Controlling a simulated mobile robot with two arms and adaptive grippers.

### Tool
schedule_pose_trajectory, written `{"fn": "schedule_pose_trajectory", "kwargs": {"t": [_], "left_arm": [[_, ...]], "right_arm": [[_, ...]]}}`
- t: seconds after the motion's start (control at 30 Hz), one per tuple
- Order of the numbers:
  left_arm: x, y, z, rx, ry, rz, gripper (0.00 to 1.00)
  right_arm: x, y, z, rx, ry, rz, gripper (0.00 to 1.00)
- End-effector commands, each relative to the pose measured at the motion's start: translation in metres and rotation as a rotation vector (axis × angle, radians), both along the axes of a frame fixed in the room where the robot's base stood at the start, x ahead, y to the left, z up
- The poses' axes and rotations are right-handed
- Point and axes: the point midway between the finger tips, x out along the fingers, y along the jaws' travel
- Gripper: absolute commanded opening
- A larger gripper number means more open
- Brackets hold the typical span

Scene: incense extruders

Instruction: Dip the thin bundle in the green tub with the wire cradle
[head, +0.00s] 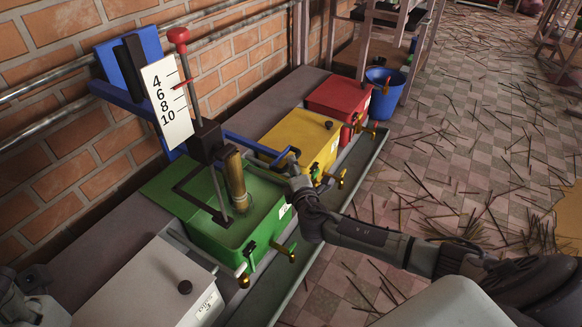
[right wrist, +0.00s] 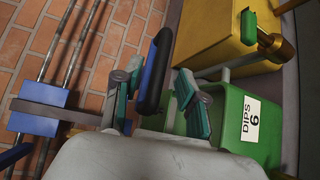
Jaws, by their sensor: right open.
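The green tub (head: 207,238) stands between the white and yellow tubs; its "DIPS 6" label shows in the right wrist view (right wrist: 263,150). Above it is a dipping frame with a black block (head: 204,141). An upright brown-gold cylinder (head: 236,183) and a thin grey rod (head: 216,190) reach down to the tub's top. I cannot tell whether the cylinder is the bundle, nor make out the wire cradle. A blue lever (head: 250,143) runs right from the frame. My right gripper (head: 291,160) is open at its end, with the lever's dark grip (right wrist: 157,75) between its fingers. My left arm shows partly at bottom left.
A white tub (head: 150,285) is in front, with yellow (head: 297,130) and red (head: 338,97) tubs behind. A number scale (head: 167,102) with a red pointer stands by the brick wall. A blue bucket (head: 384,95) is beyond. Sticks litter the floor at right.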

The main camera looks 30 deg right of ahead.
Motion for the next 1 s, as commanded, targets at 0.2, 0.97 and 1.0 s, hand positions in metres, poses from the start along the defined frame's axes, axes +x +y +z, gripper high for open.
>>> {"fn": "schedule_pose_trajectory", "kwargs": {"t": [0.2, 0.97, 1.0], "left_arm": [[0.001, -0.001, 0.003, 0.003, -0.036, 0.002, 0.4], [0.002, -0.002, 0.006, 0.004, -0.042, 0.002, 0.4], [0.002, -0.002, 0.006, 0.004, -0.042, 0.001, 0.4]], "right_arm": [[0.026, -0.007, -0.005, 0.001, 0.0, -0.001, 0.41], [0.03, -0.008, -0.005, 0.001, 0.001, 0.001, 0.0], [0.03, -0.008, -0.005, 0.001, 0.001, 0.001, 0.0]]}}
